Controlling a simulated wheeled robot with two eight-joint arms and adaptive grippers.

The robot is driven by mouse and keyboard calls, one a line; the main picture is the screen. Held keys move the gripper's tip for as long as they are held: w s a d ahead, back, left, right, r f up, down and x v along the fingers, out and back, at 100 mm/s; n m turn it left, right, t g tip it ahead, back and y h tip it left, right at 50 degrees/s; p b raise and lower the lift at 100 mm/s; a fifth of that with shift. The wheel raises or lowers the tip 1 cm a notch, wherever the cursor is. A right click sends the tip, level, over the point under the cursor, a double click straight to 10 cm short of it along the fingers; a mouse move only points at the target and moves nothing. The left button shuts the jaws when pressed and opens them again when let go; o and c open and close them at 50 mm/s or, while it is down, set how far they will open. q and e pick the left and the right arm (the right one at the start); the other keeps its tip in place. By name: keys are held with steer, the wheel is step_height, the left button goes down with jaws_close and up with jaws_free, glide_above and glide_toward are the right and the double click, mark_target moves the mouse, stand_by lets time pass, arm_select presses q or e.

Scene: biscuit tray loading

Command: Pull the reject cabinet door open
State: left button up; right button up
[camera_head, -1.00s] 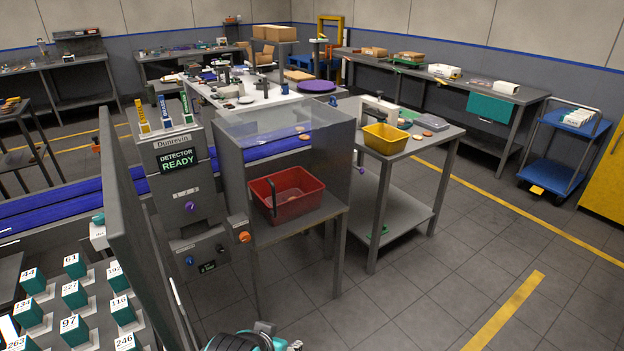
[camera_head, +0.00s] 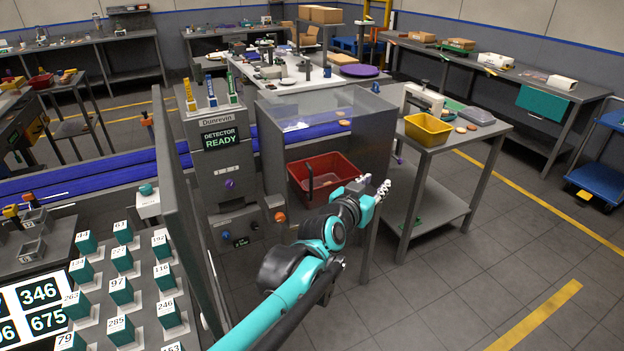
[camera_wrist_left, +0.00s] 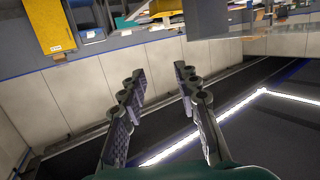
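The grey reject cabinet (camera_head: 374,140) stands beside the detector (camera_head: 222,137), with a clear panel (camera_head: 318,106) over its top. A red bin (camera_head: 332,163) is low at its front. My left gripper (camera_head: 376,184) is in front of the cabinet's right side, close to the red bin's right end in the picture. It hides part of the cabinet's lower front; contact cannot be told. In the left wrist view, its fingers (camera_wrist_left: 160,72) are apart with nothing between them. My right gripper is in neither view.
A side table (camera_head: 455,145) with a yellow bin (camera_head: 428,129) stands right of the cabinet. A tall grey panel (camera_head: 180,205) and a board of numbered teal blocks (camera_head: 105,325) are at left. The floor (camera_head: 470,275) at lower right is clear.

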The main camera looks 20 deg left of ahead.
arm_select(q)
steer(key=w+a+r+n+t+y, duration=0.25)
steer(key=w+r+t+y, duration=0.2)
steer(key=w, duration=0.65)
steer(key=n+g+y+p, duration=0.1)
steer(key=n+g+y, duration=1.1)
steer(key=y, duration=0.2)
glide_above(311, 198)
steer(key=shift+m+t, duration=0.25)
steer(key=shift+w+a+f, duration=0.1)
steer(key=shift+w+f, duration=0.05)
steer(key=shift+f, duration=5.75)
steer(key=shift+w+f, duration=0.15)
steer(key=shift+f, duration=5.7)
jaws_close()
